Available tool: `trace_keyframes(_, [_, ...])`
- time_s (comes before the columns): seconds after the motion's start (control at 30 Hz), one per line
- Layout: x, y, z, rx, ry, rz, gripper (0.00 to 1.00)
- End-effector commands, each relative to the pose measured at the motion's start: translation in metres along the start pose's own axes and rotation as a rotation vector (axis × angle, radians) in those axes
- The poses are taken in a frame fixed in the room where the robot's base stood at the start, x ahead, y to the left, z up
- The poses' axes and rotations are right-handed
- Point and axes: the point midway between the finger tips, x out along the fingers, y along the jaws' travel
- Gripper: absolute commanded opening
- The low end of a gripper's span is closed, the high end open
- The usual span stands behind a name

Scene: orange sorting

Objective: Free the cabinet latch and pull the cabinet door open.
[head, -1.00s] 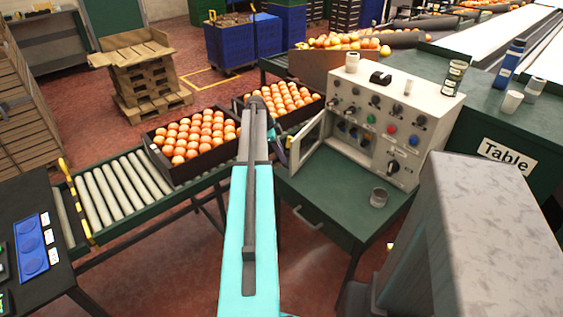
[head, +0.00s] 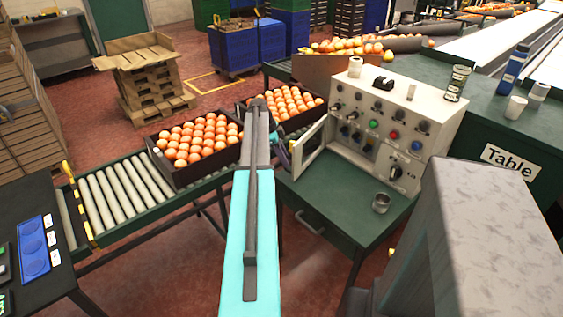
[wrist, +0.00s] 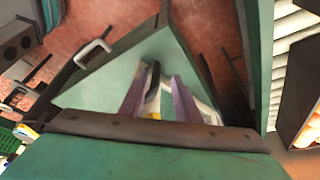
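The cabinet (head: 395,105) is a white control box with knobs and coloured buttons on a green table. Its door (head: 309,147) stands swung out from the box's left side, leaving a gap in front of the switches inside. My gripper (head: 285,156) is at the door's outer left edge, mostly hidden behind my arm. In the wrist view my gripper (wrist: 161,85) shows two purple fingers set apart, with black and white parts between or beyond them. I cannot tell whether the fingers touch these parts. The latch cannot be made out.
A roller conveyor (head: 125,190) with crates of oranges (head: 178,178) runs at the left. Cups and a blue bottle (head: 512,66) stand behind at the right.

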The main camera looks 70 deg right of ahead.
Motion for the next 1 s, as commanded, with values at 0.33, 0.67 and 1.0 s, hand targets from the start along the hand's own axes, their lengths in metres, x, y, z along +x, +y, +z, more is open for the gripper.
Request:
trace_keyframes(0.33, [-0.006,0.001,0.002,0.0,-0.002,0.002,0.29])
trace_keyframes(0.67, [-0.047,0.0,0.003,-0.001,-0.002,-0.001,0.29])
trace_keyframes(1.0, [-0.101,-0.001,0.002,0.0,-0.001,0.0,0.29])
